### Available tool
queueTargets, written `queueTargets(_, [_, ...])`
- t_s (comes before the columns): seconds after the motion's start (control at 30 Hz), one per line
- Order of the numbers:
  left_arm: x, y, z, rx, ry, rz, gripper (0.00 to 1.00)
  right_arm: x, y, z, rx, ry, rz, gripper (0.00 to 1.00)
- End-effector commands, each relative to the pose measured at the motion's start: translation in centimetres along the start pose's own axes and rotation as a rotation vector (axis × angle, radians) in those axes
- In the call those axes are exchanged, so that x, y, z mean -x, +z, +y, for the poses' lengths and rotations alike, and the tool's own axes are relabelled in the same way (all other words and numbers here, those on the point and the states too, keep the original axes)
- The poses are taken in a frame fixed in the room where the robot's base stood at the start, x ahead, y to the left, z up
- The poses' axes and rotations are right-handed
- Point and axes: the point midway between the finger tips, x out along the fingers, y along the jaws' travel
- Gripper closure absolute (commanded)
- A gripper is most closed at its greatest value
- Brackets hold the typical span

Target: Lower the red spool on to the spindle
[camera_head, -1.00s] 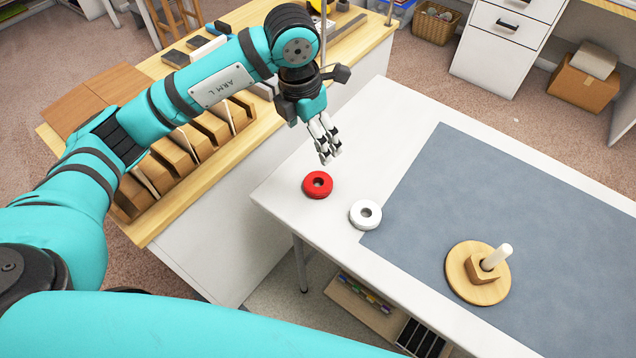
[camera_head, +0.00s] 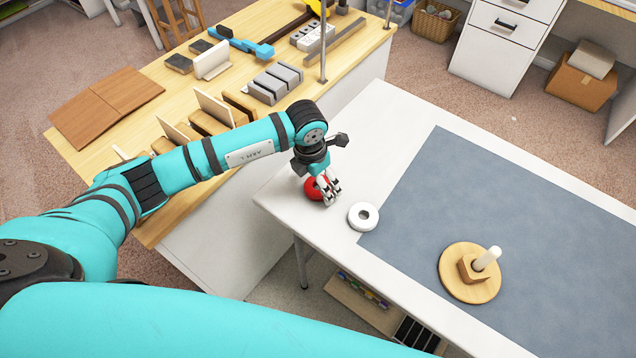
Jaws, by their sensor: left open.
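The red spool (camera_head: 315,191) lies flat on the white table near its left corner, partly hidden by my left gripper. My left gripper (camera_head: 328,198) is open and low at the spool, with its fingers over the spool's right side; whether they touch it I cannot tell. The spindle (camera_head: 486,259) is a pale upright peg on a square wooden block and a round wooden base (camera_head: 457,287). It stands empty on the grey mat at the right. My right gripper is not in view.
A white spool (camera_head: 363,217) lies between the red spool and the grey mat (camera_head: 440,190). A wooden bench (camera_head: 340,62) with blocks, boards and tools stands behind and left of the white table (camera_head: 372,118). Most of the mat is clear.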

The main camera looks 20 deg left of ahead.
Motion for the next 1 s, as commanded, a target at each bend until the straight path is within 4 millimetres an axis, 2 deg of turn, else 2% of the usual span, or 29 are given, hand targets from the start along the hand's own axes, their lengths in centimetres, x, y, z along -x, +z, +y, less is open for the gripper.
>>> queueTargets(0.17, [-1.9, 0.0, 0.0, 0.001, -0.001, 0.0, 0.1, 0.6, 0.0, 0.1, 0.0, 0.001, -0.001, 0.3])
queueTargets(0.4, [-2.1, 0.1, 0.0, 0.0, 0.0, -0.002, 0.1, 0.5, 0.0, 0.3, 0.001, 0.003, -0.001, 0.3])
queueTargets(0.83, [-2.1, 0.1, 0.0, 0.0, 0.0, -0.001, 0.65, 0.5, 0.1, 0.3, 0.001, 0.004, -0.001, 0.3])
queueTargets(1.0, [-2.1, 0.1, 0.0, 0.0, 0.0, -0.002, 0.66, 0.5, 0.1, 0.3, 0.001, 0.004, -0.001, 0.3])
